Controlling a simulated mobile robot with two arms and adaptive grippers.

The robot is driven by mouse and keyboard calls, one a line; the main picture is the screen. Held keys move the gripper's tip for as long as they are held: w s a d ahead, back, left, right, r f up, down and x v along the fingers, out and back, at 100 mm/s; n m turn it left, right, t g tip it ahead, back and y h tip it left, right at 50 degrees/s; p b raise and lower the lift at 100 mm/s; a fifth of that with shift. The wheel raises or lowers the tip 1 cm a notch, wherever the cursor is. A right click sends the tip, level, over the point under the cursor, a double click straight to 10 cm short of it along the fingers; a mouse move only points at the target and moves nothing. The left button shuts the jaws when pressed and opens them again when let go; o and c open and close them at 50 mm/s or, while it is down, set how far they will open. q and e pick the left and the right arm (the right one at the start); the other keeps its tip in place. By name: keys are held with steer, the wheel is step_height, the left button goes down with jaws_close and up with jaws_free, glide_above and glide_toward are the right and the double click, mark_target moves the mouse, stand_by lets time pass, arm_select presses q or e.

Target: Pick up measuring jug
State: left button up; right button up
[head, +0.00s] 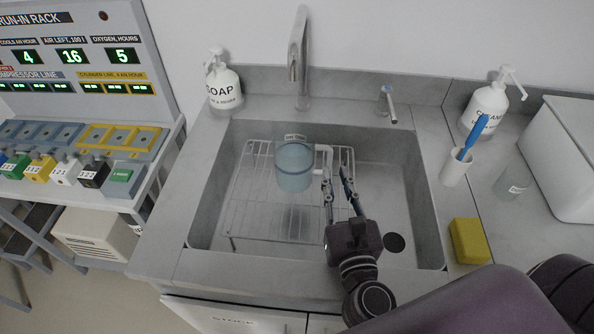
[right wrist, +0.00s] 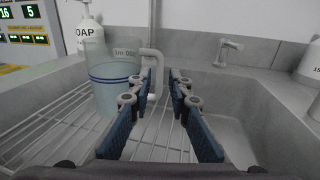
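The measuring jug (head: 294,167) is a clear bluish vessel with a dark blue band and a pale handle on its right side. It stands upright on the wire rack in the sink. In the right wrist view, the jug (right wrist: 112,88) is left of centre and its handle (right wrist: 157,72) shows just beyond the fingertips, toward the left finger. My right gripper (head: 337,180) is open and empty over the sink, right of the jug with its fingers pointing to the back. Its blue-padded fingers (right wrist: 163,82) are apart in the wrist view. My left gripper is out of view.
The wire rack (head: 245,205) covers the left of the sink (head: 405,190). A tap (head: 299,60) rises behind. A soap bottle (head: 222,82), cleaner bottle (head: 487,105), brush cup (head: 456,168), clear beaker (head: 512,183) and yellow sponge (head: 469,241) stand around it.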

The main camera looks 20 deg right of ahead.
mark_target(331, 157)
steer(key=shift+w+d+r+p, duration=0.15)
steer(key=shift+w+r+p, duration=0.1)
steer(key=shift+w+p, duration=0.25)
steer(key=shift+w+d, duration=0.1)
steer(key=shift+w, duration=0.4)
steer(key=shift+w+d, duration=0.1)
steer(key=shift+w, duration=0.25)
steer(key=p+x, duration=0.1)
steer(key=x, duration=0.2)
steer(key=shift+w, duration=0.35)
steer(key=shift+w+d+f+p, duration=0.1)
steer(key=shift+w+d+p, duration=0.1)
steer(key=shift+w+p, duration=0.25)
steer(key=shift+c, duration=0.6)
jaws_close()
